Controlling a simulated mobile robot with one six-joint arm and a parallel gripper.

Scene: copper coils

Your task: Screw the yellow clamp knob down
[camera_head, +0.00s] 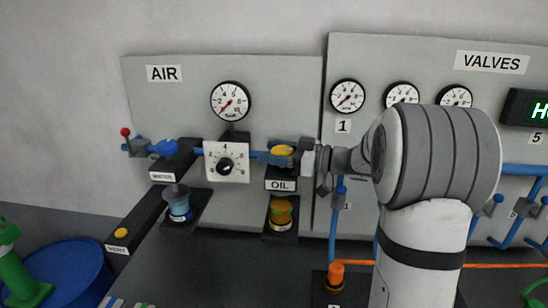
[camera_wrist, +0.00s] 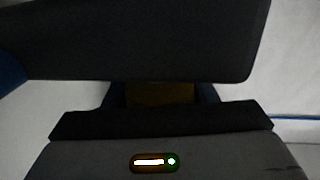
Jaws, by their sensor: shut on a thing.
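The yellow clamp knob (camera_head: 282,150) sits on top of the black block labelled OIL, on the blue pipe of the AIR panel. My gripper (camera_head: 298,157) reaches in from the right at the knob and is shut on it. The fingertips are small and partly overlap the knob in the head view, so the exact contact is hard to see. In the wrist view, a dim yellow-brown patch of the knob (camera_wrist: 160,94) shows between dark shapes. The rest of the knob is hidden there.
A blue knob (camera_head: 167,147) on the WATER block stands to the left, with a white dial (camera_head: 226,162) between. Gauges and blue valve pipes lie behind my arm to the right.

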